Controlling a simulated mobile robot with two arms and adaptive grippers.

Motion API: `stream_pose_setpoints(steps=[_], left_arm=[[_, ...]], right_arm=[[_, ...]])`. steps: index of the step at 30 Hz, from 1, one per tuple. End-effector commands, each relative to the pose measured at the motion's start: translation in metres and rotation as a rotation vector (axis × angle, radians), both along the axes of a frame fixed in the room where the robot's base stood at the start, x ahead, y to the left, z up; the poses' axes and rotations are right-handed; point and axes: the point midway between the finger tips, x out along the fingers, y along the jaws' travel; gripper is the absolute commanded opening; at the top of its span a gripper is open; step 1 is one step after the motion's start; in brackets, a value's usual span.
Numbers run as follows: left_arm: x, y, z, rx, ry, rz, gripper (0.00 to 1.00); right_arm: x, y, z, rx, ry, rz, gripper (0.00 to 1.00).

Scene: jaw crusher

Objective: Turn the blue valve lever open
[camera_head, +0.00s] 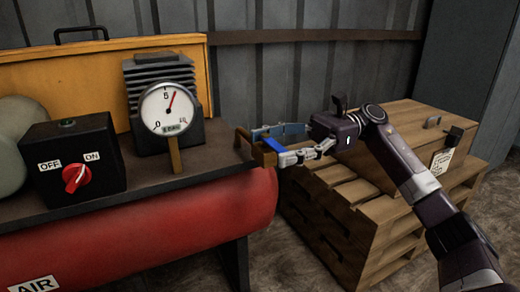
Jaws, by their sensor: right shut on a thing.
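The blue valve lever (273,145) is at the right end of the red air tank, beside a brass-coloured valve body (257,150). My right gripper (281,146) reaches in from the right, with its fingers around the lever. It is shut on the lever, and the fingers hide part of it. I cannot tell the lever's exact angle. My left gripper is not in view.
The red tank (150,225) carries a black switch box (95,150) with a red knob turned toward ON. A pressure gauge (167,108) stands behind the tank's front edge. Wooden pallets (340,225) and a crate (405,125) stand at right under my arm.

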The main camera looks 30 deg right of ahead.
Motion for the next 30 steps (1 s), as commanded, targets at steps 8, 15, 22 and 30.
stream_pose_setpoints(steps=[8, 15, 22, 30], left_arm=[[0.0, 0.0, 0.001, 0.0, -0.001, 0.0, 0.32], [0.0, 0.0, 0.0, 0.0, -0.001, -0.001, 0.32], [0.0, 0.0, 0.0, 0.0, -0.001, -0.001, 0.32], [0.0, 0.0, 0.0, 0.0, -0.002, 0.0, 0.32]], right_arm=[[-0.001, -0.001, 0.001, 0.001, -0.001, 0.001, 0.26], [-0.001, -0.001, 0.001, 0.001, 0.0, 0.001, 0.84], [-0.001, -0.001, 0.0, 0.001, 0.0, 0.001, 0.88], [-0.001, -0.016, 0.001, 0.001, -0.001, -0.003, 0.88]])
